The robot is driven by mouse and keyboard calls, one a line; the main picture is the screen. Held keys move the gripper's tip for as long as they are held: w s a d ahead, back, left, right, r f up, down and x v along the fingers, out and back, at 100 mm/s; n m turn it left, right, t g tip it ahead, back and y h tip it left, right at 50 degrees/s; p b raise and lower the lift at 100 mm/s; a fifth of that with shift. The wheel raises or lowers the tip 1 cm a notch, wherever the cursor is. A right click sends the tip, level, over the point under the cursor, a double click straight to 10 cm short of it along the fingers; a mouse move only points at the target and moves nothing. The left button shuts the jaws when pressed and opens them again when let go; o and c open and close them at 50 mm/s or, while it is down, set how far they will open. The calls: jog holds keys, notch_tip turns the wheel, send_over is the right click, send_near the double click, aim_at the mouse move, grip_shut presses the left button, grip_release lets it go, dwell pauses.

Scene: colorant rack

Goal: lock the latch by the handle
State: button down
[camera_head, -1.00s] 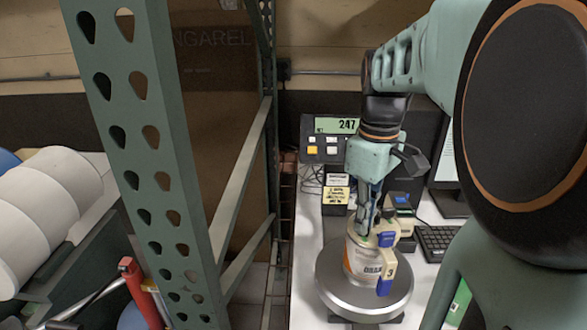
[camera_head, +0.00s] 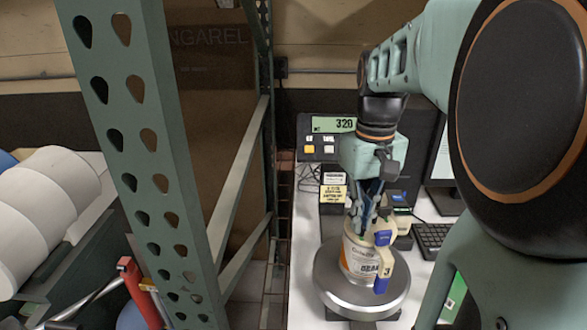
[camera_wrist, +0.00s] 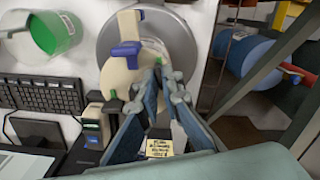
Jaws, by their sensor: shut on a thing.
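A white can (camera_head: 356,258) with a printed label stands on the round plate of a scale (camera_head: 330,285). A cream clamp (camera_head: 391,268) with an upper blue latch piece (camera_head: 384,238) and a lower one (camera_head: 381,285) sits along its right side. In the wrist view the cream top (camera_wrist: 122,78) carries a blue piece (camera_wrist: 127,50). My gripper (camera_head: 362,226) points down at the can's top, left of the upper blue piece. In the wrist view its fingertips (camera_wrist: 162,72) are close together around a small greenish part (camera_wrist: 164,63). The fingers largely hide what they hold.
A display unit (camera_head: 325,138) reads 320 behind the scale. Small boxes (camera_head: 334,190) stand behind the can, and a keyboard (camera_head: 434,238) lies to its right. A green perforated rack post (camera_head: 150,170) rises on the left. A green-marked container (camera_wrist: 52,35) shows in the wrist view.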

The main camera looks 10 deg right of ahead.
dwell(0.3)
jog(key=c, duration=2.1)
grip_release()
jog(key=shift+r, duration=0.15)
jog(key=shift+r, duration=3.9)
jog(key=shift+f, duration=0.1)
